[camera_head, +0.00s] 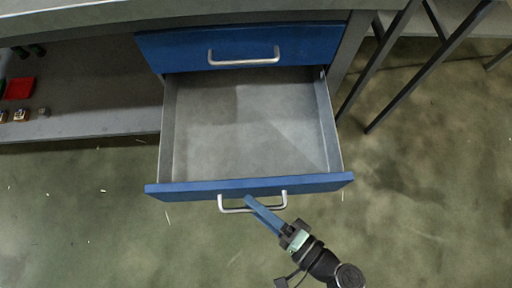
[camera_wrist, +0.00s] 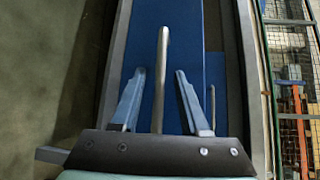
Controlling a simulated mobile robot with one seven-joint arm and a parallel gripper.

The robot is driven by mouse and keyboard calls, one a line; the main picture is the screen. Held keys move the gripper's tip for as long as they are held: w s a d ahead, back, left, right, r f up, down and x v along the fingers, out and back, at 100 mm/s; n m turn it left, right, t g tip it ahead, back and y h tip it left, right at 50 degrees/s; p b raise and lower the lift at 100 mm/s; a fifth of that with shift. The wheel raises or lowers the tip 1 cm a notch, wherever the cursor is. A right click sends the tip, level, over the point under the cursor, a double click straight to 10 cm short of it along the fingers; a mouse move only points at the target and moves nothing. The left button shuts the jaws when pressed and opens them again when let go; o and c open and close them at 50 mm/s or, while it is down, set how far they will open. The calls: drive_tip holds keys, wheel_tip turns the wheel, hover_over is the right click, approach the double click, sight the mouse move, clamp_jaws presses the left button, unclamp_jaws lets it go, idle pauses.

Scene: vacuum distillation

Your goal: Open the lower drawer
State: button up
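The lower drawer (camera_head: 250,188) is pulled far out, and its grey inside is empty. Its silver bar handle (camera_head: 229,210) is on the blue front. My gripper (camera_head: 252,203) reaches this handle from the lower right. In the wrist view, the handle (camera_wrist: 162,50) runs between the two blue fingers of my gripper (camera_wrist: 160,73). The fingers stand apart, with a gap visible on each side of the bar. The upper drawer (camera_head: 250,45) is shut, and its handle (camera_wrist: 212,105) also shows in the wrist view.
The worktop (camera_head: 150,10) lies above the drawers. A grey shelf (camera_head: 90,122) at left holds a red tray (camera_head: 19,88) and small items. Dark metal legs (camera_head: 400,70) stand at right. The floor in front of the drawer is clear.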

idle(0.4)
drive_tip(key=p+v, duration=0.1)
drive_tip(key=v, duration=1.2)
drive_tip(key=shift+a, duration=0.1)
